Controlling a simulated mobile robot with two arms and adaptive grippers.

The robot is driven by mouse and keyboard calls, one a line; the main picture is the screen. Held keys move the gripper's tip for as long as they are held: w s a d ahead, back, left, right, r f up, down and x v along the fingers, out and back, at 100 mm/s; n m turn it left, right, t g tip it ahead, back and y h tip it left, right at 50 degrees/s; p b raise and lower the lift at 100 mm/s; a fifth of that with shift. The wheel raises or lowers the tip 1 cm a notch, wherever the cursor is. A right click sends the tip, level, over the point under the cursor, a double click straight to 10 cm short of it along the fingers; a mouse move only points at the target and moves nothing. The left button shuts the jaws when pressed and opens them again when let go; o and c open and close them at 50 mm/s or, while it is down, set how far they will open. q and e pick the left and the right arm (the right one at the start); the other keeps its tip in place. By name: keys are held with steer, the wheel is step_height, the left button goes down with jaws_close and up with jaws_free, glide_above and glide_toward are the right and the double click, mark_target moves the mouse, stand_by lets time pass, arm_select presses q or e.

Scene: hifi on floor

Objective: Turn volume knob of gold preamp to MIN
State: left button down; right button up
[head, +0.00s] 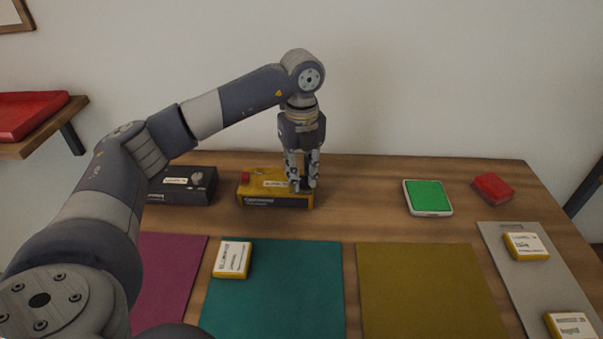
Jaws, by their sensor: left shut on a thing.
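The gold preamp (255,189), a yellow box with a white label on top and a red button at its left end, stands at the back of the wooden table. My left gripper (303,187) points straight down over its right end. Its fingers are closed together there, around the volume knob. The fingers cover most of the knob, so its pointer and setting cannot be read. My right gripper is not in view.
A black device (187,187) with a grey knob stands left of the gold preamp, partly behind my arm. A green-topped pad (428,196) and a red block (493,186) lie to the right. Magenta, teal (275,300) and olive (425,300) mats cover the front.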

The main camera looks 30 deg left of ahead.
mark_target(301, 179)
arm_select(q)
steer(key=shift+n, duration=1.3)
steer(key=c, duration=1.4)
jaws_free()
steer(key=shift+o, duration=0.2)
steer(key=shift+r, duration=0.1)
step_height(301, 179, up, 12)
